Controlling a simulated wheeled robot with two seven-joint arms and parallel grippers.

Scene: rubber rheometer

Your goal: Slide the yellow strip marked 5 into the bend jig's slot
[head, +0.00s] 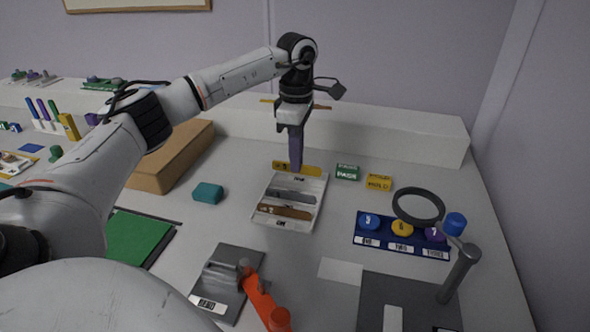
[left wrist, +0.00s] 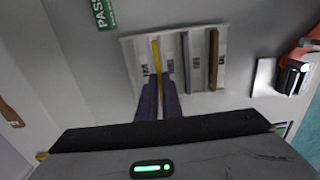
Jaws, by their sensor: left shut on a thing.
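My left gripper (head: 296,168) points down at the far end of a white tray (head: 273,221), shut on the yellow strip (head: 312,170). In the left wrist view the dark fingers (left wrist: 158,90) close on both sides of the yellow strip (left wrist: 156,53), in or just above the tray's end slot; I cannot tell if it is lifted. The "5" is too small to read. A grey plate with a raised block and an orange lever (head: 257,295), apparently the bend jig (head: 228,258), stands nearer me, left of centre. Its slot is not clear. My right gripper is not seen.
A grey strip (head: 292,196) and a brown strip (head: 284,212) lie in the tray. Green PASS (head: 347,172) and yellow (head: 379,182) blocks stand to its right. A magnifier (head: 418,206) overhangs a blue rack (head: 374,242). A teal block (head: 208,193) sits left. Bare table separates tray and jig.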

